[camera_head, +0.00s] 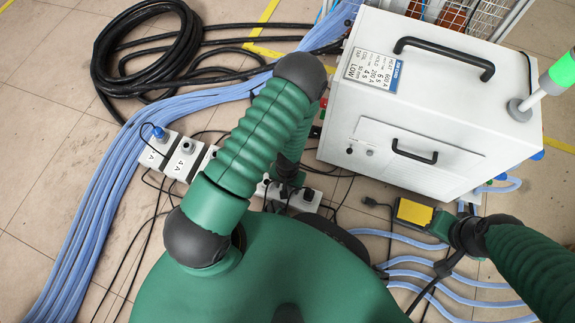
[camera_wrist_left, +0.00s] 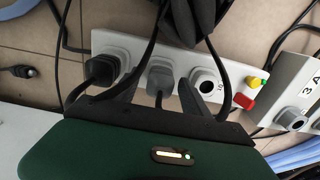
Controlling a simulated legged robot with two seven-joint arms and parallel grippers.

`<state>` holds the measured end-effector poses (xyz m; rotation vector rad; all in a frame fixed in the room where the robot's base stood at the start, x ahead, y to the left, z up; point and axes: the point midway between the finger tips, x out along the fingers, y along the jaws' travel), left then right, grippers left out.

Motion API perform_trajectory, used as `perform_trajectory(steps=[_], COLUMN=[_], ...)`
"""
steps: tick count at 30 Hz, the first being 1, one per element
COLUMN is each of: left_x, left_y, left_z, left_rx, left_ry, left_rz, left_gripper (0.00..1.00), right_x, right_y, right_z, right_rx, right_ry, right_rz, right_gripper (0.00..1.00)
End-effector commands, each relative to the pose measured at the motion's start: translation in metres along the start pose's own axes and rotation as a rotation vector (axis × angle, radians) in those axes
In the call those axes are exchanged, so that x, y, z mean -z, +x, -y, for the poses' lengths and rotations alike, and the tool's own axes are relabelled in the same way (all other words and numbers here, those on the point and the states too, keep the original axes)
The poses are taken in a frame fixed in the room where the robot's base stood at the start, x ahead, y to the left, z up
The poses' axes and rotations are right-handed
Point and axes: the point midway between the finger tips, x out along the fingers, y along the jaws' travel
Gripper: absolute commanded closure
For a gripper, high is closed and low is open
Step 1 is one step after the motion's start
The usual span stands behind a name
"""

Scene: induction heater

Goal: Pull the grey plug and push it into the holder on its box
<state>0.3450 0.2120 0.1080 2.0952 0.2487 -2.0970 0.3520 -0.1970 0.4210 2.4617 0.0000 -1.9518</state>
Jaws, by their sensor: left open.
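The grey plug (camera_wrist_left: 160,80) sits upright in a white box (camera_wrist_left: 225,72) in the left wrist view, with a dark cable running from it. My left gripper (camera_wrist_left: 158,92) is open, with one finger on each side of the grey plug; I cannot tell if they touch it. A round grey-rimmed fitting with a dark middle (camera_wrist_left: 207,85), which may be the holder, is just right of the plug. In the head view my left gripper (camera_head: 284,178) is largely hidden behind my arm.
A black plug (camera_wrist_left: 103,69) sits left of the grey one. A red part (camera_wrist_left: 243,101) is at the box's right end. Another white box (camera_wrist_left: 289,92) stands further right. The large white heater cabinet (camera_head: 440,105) stands right of my left arm. Loose cables surround the boxes.

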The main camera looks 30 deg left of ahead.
Motion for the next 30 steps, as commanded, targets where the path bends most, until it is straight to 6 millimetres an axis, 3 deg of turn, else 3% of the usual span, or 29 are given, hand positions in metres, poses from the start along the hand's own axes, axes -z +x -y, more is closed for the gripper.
perform_trajectory(steps=[30], left_x=[0.0], left_y=[-0.0006], left_z=[0.0], left_rx=[0.0], left_ry=[0.0], left_rz=[0.0], left_gripper=[0.45], right_x=[0.0013], right_y=[-0.006], right_z=[0.0], right_rx=[0.0], right_ry=[0.0], right_rz=[0.0], right_gripper=[0.71])
